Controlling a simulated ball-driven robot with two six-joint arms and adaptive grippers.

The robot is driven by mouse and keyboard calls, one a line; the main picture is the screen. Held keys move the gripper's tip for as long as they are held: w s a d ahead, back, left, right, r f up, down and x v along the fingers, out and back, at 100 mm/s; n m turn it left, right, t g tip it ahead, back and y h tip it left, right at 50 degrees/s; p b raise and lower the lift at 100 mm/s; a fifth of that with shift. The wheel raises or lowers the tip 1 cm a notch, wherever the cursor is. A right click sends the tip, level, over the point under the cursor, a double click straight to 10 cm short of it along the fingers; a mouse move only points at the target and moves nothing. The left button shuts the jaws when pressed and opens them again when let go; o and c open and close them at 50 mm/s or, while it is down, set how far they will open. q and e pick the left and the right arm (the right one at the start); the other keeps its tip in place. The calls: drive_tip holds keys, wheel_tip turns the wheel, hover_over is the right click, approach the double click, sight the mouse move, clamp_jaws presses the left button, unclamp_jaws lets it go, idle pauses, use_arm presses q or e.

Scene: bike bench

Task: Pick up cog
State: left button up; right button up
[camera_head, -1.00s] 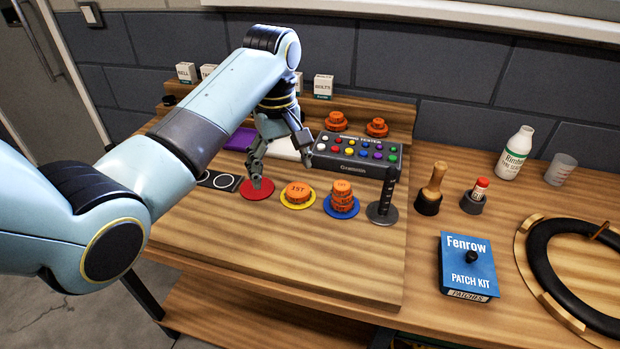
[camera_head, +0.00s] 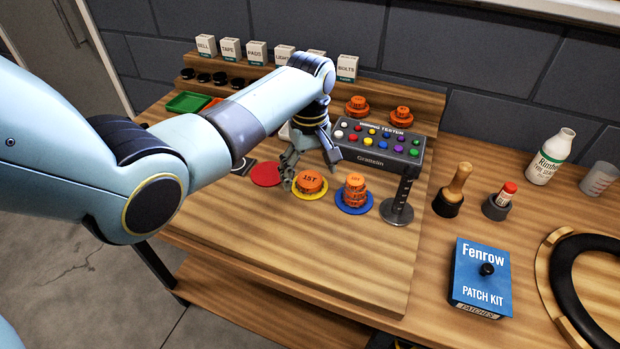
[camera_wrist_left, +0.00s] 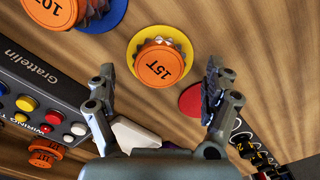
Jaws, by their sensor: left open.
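An orange toothed cog marked 15T (camera_head: 310,180) sits on a yellow disc (camera_head: 299,193) on the bench board. It also shows in the left wrist view (camera_wrist_left: 161,64), on the yellow disc (camera_wrist_left: 166,31). My left gripper (camera_head: 311,170) is open and empty, pointing down just behind and above this cog. In the wrist view its two fingers (camera_wrist_left: 160,72) stand apart on either side of the cog, not touching it. A stack of orange cogs (camera_head: 354,187) stands on a blue disc (camera_head: 347,209) to the right; its 10T top (camera_wrist_left: 53,10) is partly cut off in the wrist view. My right gripper is out of view.
An empty red disc (camera_head: 265,174) lies left of the yellow one. The grey wiring tester (camera_head: 372,159) stands behind, with a black post on a round base (camera_head: 396,212) at right. More orange cogs (camera_head: 357,105) sit on the back shelf. The front of the board is clear.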

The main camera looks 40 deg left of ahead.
use_arm(q)
drive_tip(key=shift+f, duration=0.85)
drive_tip(key=c, duration=1.3)
